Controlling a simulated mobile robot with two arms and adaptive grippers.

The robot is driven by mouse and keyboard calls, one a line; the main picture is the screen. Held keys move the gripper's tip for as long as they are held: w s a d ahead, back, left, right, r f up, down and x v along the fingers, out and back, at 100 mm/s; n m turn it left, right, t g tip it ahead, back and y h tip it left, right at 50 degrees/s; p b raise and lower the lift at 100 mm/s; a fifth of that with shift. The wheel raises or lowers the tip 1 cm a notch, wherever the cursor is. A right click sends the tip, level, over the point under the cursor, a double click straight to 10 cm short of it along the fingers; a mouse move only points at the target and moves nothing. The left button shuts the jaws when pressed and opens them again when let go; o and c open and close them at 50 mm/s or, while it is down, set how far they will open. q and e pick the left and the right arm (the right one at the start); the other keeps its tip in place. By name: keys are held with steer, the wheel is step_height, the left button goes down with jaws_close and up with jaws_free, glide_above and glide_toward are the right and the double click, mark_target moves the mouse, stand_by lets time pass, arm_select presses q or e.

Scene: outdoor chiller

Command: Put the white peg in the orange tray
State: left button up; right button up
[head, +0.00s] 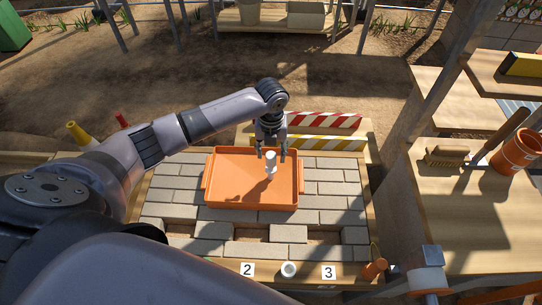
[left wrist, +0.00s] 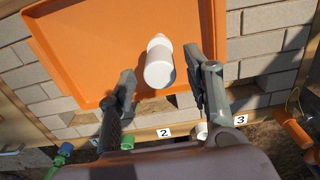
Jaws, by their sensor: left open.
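The white peg (head: 270,160) is over the right part of the orange tray (head: 232,178), upright or nearly so, inside the rim as seen from above. It also shows in the left wrist view (left wrist: 158,66), with the orange tray (left wrist: 110,40) behind it and a dark shadow close beside it. My left gripper (head: 271,154) is open, its fingers apart on either side of the peg; in the left wrist view the gripper (left wrist: 165,85) shows gaps between fingers and peg. I cannot tell for sure whether the peg's lower end touches the tray floor. My right gripper is not seen.
The tray lies on grey blocks (head: 328,188) with gaps near the front. A white round piece (head: 288,269) sits between labels 2 (head: 247,269) and 3 (head: 328,272). A striped barrier (head: 320,143) stands behind the tray. Shelves with a brush (head: 446,157) and orange cup (head: 518,150) stand right.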

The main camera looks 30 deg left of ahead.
arm_select(q)
step_height(320, 180, up, 10)
steer(key=shift+f+b, duration=0.25)
steer(key=shift+b, duration=0.15)
stand_by(0.3)
